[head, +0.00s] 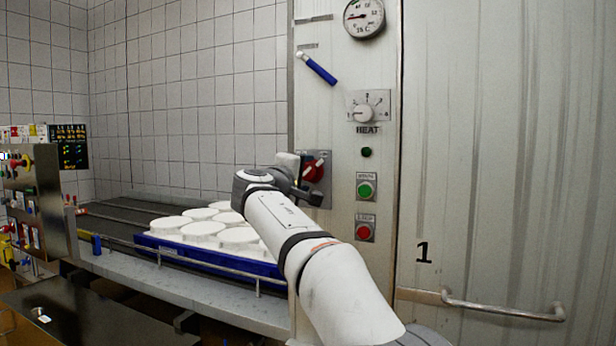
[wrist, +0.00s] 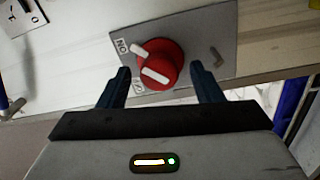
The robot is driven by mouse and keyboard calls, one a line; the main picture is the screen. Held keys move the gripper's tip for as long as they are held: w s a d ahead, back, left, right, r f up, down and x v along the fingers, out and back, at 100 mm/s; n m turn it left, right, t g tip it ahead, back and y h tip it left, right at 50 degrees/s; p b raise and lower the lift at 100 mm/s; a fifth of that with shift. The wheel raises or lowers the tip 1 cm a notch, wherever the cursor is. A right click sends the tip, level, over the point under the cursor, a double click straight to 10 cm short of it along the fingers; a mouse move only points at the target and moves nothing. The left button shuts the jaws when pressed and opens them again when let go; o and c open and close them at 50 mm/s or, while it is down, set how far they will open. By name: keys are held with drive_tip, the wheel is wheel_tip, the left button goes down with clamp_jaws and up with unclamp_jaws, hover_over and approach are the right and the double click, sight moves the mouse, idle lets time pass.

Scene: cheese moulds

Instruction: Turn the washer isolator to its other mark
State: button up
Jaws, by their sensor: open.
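The washer isolator is a red rotary knob (wrist: 169,61) on a grey plate (wrist: 205,35); it also shows in the head view (head: 316,167), partly hidden by my wrist. White bars mark the knob's face and its upper-left edge. The edge bar points toward a label (wrist: 121,46) that appears to read ON, seen turned over. A second small label at the plate's lower left is mostly unreadable. My gripper (wrist: 160,72) is open, one finger on each side of the knob, with visible gaps. In the head view, my gripper (head: 309,190) is largely hidden beside the plate.
Above are a blue-handled lever (head: 319,70), a HEAT dial (head: 366,111) and a gauge (head: 364,17). Green (head: 366,188) and red (head: 365,231) buttons sit right of the isolator. A blue tray (head: 215,256) of white moulds is on the conveyor at left. A door handle (head: 500,309) projects at lower right.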

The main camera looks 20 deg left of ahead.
drive_tip(key=s+b, duration=0.1)
drive_tip(key=s, duration=0.5)
drive_tip(key=shift+s+a+f, duration=0.2)
drive_tip(key=shift+s+a, duration=0.05)
drive_tip(key=shift+s, duration=0.05)
drive_tip(key=w+d+f+m+g+h+p, duration=0.25)
drive_tip(key=d+g+p, duration=0.2)
drive_tip(key=d, duration=0.95)
drive_tip(key=s+d+f+m+g+p, duration=0.2)
drive_tip(key=s+d+f+p, duration=0.1)
drive_tip(key=d, duration=0.5)
drive_tip(key=s+d+f+m+g+p, duration=0.2)
drive_tip(key=s+d+f+g, duration=0.1)
drive_tip(key=d, duration=0.6)
drive_tip(key=s+d+f+m+g+y+p, duration=0.1)
drive_tip(key=s+d+f+m+g+p, duration=0.1)
drive_tip(key=s, duration=0.6)
drive_tip(key=s+d+f+m+g+y+p, duration=0.1)
drive_tip(key=s+d+f+m+g+p, duration=0.1)
drive_tip(key=s+d+f, duration=0.4)
drive_tip(key=s+d+f+m+g+y+p, duration=0.2)
drive_tip(key=s+d+f+m+p, duration=0.2)
drive_tip(key=s, duration=0.8)
drive_tip(key=shift+d+f+m+p, duration=0.3)
drive_tip(key=shift+f+m+p, duration=0.05)
drive_tip(key=shift+f, duration=0.35)
